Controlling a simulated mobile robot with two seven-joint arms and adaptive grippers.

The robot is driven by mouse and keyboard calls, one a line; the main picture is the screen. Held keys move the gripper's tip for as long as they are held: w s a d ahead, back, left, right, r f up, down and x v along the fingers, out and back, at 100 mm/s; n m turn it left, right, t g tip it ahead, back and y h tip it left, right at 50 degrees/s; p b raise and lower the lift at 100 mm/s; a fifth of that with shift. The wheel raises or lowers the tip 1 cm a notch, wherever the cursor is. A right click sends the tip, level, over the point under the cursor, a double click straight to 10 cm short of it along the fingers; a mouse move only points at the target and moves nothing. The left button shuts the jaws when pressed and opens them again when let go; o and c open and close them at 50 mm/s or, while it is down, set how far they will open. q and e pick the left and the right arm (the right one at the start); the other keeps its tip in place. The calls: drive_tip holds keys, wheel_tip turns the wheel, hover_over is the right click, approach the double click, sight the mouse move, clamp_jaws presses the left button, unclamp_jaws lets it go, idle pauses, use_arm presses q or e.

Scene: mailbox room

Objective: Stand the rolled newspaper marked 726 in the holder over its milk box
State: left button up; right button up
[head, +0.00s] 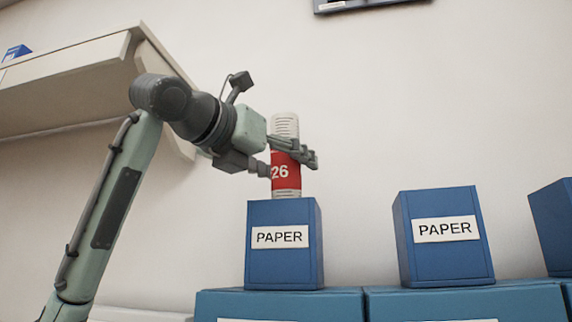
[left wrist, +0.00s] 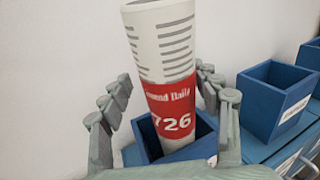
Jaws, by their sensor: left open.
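The rolled newspaper (head: 286,182) is white with a red band; in the left wrist view the band on the newspaper (left wrist: 171,107) reads 726. It stands nearly upright with its lower end inside the blue paper holder (head: 284,262), which also shows in the left wrist view (left wrist: 205,126). My left gripper (head: 293,157) is open around the newspaper; in the left wrist view its fingers (left wrist: 166,98) are on both sides of the roll. The holder sits on a teal milk box (head: 335,307), whose front label is cut off. My right gripper is not in view.
A second blue paper holder (head: 443,260) stands to the right, empty in the left wrist view (left wrist: 276,98). Another holder (head: 556,225) is at the right edge. A pale shelf (head: 65,85) juts from the wall above my left arm.

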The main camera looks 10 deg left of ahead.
use_arm(q)
drive_tip(key=v, duration=1.1)
drive_tip(key=shift+s+a, duration=0.25)
drive_tip(key=shift+s, duration=0.1)
